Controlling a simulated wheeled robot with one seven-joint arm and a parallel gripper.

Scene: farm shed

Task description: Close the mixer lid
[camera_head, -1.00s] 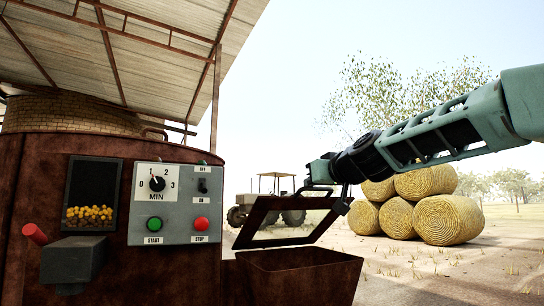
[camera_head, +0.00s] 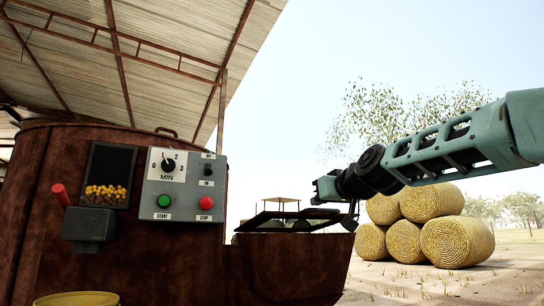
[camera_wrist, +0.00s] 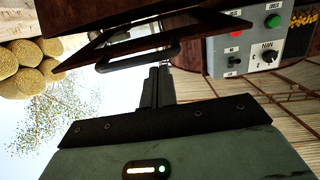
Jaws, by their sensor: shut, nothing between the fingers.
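The mixer lid (camera_head: 285,216) is a dark framed panel with a window, over the low rusty trough (camera_head: 290,268) on the mixer's right side. It lies at a shallow tilt, and a gap shows between lid and rim. In the wrist view the lid (camera_wrist: 165,34) hangs apart from the dark trough edge, its curved handle (camera_wrist: 138,58) towards me. My gripper (camera_wrist: 158,72) is shut and empty, its fingertips close to the handle; I cannot tell if they touch. In the head view my gripper (camera_head: 350,217) is small and dark at the lid's right end.
The rusty mixer body (camera_head: 115,255) carries a grey control panel (camera_head: 186,186) and a red-handled lever (camera_head: 61,195). A yellow round rim (camera_head: 76,299) shows at the bottom left. Round hay bales (camera_head: 457,241) and a tractor stand behind. The space right of the trough is open ground.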

